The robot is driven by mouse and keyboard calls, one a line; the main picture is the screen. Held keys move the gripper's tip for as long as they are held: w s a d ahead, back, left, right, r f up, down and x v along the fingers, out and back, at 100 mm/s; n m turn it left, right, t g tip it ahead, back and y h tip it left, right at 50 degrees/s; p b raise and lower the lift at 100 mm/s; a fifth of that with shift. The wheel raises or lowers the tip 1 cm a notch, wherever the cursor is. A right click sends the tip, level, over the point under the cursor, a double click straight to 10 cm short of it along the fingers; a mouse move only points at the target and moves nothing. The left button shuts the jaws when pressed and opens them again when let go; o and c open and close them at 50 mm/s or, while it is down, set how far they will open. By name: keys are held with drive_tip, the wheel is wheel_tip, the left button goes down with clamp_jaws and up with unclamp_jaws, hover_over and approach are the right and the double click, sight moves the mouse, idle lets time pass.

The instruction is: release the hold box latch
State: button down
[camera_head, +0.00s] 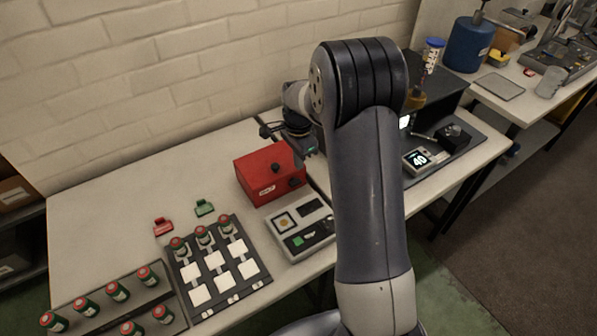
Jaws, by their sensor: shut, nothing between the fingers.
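A red box (262,180) with a small white label sits on the table left of my arm. I take it as the hold box, but its label is too small to read surely. It has a black knob (276,168) on top and a dark part (297,183) at its right front, perhaps the latch.
A grey panel device (318,240) stands in front of the box. A dark tray (184,273) with white squares and red-capped vials, and a grey vial rack (68,310), lie to the left. Red (163,227) and green (204,208) tags lie behind. The back left table is clear.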

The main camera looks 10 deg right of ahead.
sight(300, 180)
wheel_tip(300, 180, down, 6)
drive_tip(key=shift+f+p, duration=0.1)
drive_tip(key=shift+p, duration=0.55)
drive_tip(key=shift+w+d+f+g+y, duration=0.1)
drive_tip(key=shift+d+g+y, duration=0.25)
drive_tip(key=shift+y, duration=0.55)
drive_tip(key=shift+d+y+b, duration=0.15)
drive_tip(key=shift+y+b, duration=0.15)
drive_tip(key=shift+b, duration=0.1)
drive_tip(key=y, duration=0.1)
drive_tip(key=g+y+b, duration=0.1)
drive_tip(key=d+f+y, duration=0.1)
drive_tip(key=shift+w+f+b, duration=0.1)
drive_tip(key=shift+w+b, duration=0.15)
drive_tip(key=shift+b, duration=0.05)
drive_tip(key=shift+w+d+f+b, duration=0.1)
drive_tip(key=shift+d+f+b, duration=0.2)
drive_tip(key=shift+f+b, duration=0.5)
drive_tip(key=shift+d+f+b, duration=0.1)
drive_tip(key=shift+f+b, duration=0.4)
drive_tip(key=shift+b, duration=0.35)
idle(0.3)
